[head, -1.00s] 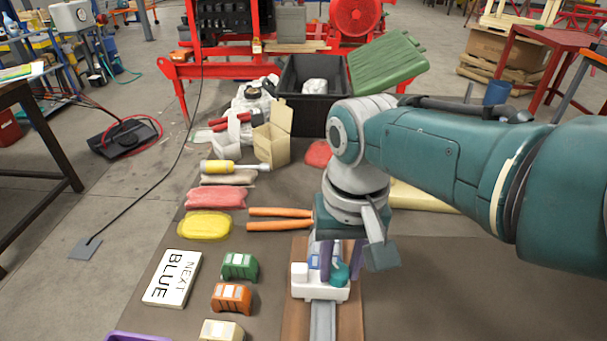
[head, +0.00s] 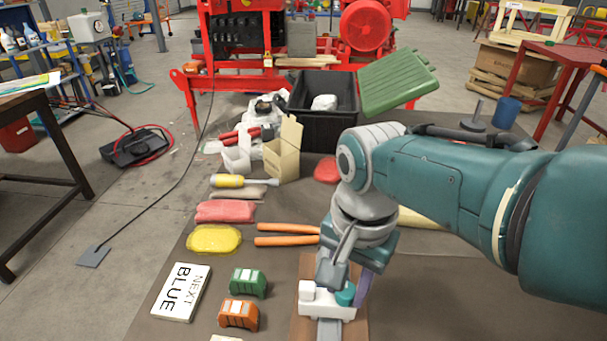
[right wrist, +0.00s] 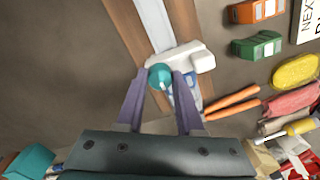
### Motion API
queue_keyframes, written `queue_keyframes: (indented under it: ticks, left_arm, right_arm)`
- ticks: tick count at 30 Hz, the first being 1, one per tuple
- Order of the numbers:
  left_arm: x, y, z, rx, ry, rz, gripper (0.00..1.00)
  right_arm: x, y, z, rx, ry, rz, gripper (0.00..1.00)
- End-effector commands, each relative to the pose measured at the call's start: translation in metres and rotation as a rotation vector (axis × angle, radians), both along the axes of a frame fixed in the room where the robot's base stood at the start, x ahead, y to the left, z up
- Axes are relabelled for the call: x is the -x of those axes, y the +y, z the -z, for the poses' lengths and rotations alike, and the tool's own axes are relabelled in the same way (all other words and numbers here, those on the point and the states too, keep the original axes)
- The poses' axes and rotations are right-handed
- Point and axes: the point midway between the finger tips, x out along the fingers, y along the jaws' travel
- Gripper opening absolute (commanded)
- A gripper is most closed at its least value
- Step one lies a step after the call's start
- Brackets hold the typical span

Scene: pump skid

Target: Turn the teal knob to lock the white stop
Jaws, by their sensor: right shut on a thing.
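The teal knob (head: 346,293) is on top of the white stop (head: 320,310), at the bottom centre of the head view. The stop sits across a grey rail (right wrist: 155,25) on a brown wooden board (right wrist: 128,22). In the right wrist view, the knob (right wrist: 160,76) is between the purple fingertips of my right gripper (right wrist: 159,74), which is shut on it. The stop (right wrist: 193,58) extends beside the knob there. A blue and white part (right wrist: 190,82) shows partly behind one finger. My left gripper is not in view.
Green (head: 248,282) and orange (head: 239,314) blocks and a "NEXT BLUE" sign (head: 181,291) lie left of the board. Orange sticks (head: 287,240), a yellow pack (head: 214,239) and a black bin (head: 320,128) are farther back. The mat right of the board looks clear.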

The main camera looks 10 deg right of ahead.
Motion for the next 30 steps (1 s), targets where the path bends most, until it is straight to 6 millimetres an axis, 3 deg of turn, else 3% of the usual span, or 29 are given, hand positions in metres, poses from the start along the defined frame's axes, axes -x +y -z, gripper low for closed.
queue_keyframes:
  ticks: [13, 14, 15, 21, 30]
  left_arm:
    - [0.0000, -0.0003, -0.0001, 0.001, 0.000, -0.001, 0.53]
    - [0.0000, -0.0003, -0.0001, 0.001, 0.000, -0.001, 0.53]
    - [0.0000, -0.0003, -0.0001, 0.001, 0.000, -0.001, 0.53]
    - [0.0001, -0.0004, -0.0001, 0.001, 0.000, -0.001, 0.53]
    - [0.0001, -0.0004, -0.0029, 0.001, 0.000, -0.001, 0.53]
  right_arm:
    - [-0.0003, 0.0001, -0.0002, -0.001, 0.000, 0.011, 0.00]
    - [-0.0003, 0.0001, -0.0001, -0.001, 0.000, 0.011, 0.39]
    - [-0.0003, 0.0001, -0.0002, -0.001, 0.000, 0.011, 0.43]
    - [-0.0003, 0.0000, -0.0001, -0.001, 0.000, 0.010, 0.66]
    - [-0.0002, -0.0001, -0.0032, 0.000, -0.001, 0.009, 0.67]
